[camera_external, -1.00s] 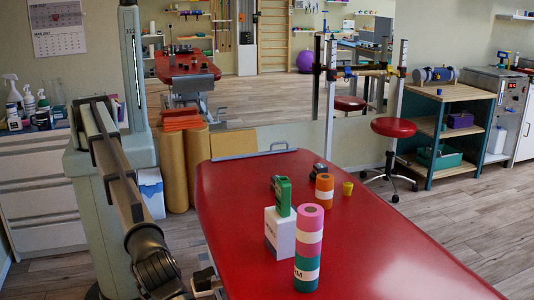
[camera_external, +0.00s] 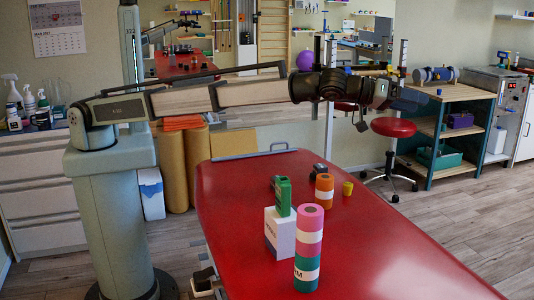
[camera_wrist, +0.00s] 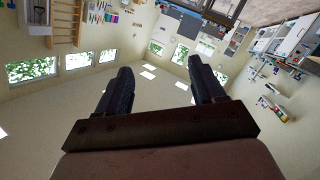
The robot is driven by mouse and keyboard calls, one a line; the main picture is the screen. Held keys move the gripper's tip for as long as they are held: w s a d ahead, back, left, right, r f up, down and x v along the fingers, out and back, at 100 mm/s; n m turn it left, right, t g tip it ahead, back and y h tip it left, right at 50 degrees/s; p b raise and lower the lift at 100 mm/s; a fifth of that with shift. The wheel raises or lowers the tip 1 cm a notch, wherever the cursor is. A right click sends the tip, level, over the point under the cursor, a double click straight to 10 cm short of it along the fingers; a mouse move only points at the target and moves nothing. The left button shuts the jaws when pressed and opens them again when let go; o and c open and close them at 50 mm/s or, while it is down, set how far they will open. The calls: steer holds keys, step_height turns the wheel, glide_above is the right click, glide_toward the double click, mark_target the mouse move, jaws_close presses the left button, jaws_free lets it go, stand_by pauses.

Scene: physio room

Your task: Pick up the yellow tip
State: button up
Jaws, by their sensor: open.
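The yellow tip appears to be the small yellow cup-shaped piece (camera_external: 347,188), standing on the red treatment table to the right of an orange roll. My gripper (camera_external: 410,100) is raised well above the table's far right side, higher than the yellow piece and to its right. It is small and dark there. In the wrist view my gripper (camera_wrist: 160,65) shows two dark fingers spread apart with nothing between them. That view faces ceiling, windows and shelving, so the yellow piece is not in it.
On the red table (camera_external: 225,190) stand an orange roll (camera_external: 324,192), a pink, white and teal roll (camera_external: 308,250), a white box (camera_external: 280,236) with a green device (camera_external: 283,197) on top, and a small dark item (camera_external: 319,170). A red stool (camera_external: 393,128) stands behind. The table's right front is bare.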

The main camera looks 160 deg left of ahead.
steer(key=s+a+f+n+g, duration=0.1)
steer(key=s+a+g, duration=0.2)
steer(key=s+a, duration=0.45)
steer(key=m+g+h, duration=0.3)
steer(key=g+h, duration=0.1)
steer(key=h, duration=1)
glide_toward(347, 184)
steer(key=f, duration=1)
steer(key=shift+s+a+f, duration=0.15)
steer(key=shift+a+f, duration=0.1)
steer(key=shift+f, duration=0.1)
steer(key=shift+c, duration=0.2)
steer(key=c, duration=1)
